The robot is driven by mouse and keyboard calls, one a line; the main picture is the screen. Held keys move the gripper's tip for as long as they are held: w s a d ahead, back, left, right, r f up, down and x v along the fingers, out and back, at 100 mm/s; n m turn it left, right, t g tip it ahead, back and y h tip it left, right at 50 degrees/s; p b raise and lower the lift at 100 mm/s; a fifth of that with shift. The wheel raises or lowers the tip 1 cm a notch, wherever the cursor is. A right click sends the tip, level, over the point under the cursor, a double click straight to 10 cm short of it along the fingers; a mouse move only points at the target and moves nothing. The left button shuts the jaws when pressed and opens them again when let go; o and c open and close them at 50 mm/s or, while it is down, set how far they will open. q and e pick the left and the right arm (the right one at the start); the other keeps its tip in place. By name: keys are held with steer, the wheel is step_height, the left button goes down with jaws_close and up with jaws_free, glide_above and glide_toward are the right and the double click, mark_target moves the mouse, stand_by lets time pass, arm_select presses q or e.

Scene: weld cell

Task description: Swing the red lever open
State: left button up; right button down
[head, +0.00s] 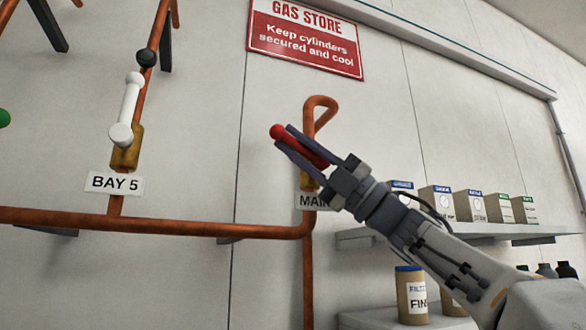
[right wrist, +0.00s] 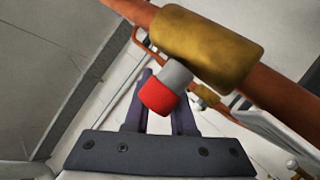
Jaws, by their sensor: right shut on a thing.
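The red lever (head: 277,131) sits on the main pipe at a brass valve above the "MAIN" label (head: 312,201). Its round red end sticks out past the fingertips, and it slopes from upper left to lower right. My right gripper (head: 283,138) is shut on the lever, with one finger on each side. In the right wrist view the lever's red part (right wrist: 158,97) and grey stem (right wrist: 177,74) show between the fingers, below the brass valve body (right wrist: 207,45). My left gripper is not in view.
A white lever (head: 130,105) stands on the Bay 5 branch at the left. Copper pipe (head: 170,227) runs along the wall. Boxes stand on a shelf (head: 500,231) at the right, with a tin (head: 411,295) below. A red sign (head: 306,36) hangs above.

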steer(key=shift+s+r+m+t+y+b, duration=0.2)
steer(key=shift+r+m+t+y+b, duration=0.1)
steer(key=shift+y+b, duration=0.15)
steer(key=shift+d, duration=0.1)
steer(key=c, duration=0.8)
jaws_free()
steer(key=shift+w, duration=0.1)
steer(key=shift+f, duration=0.15)
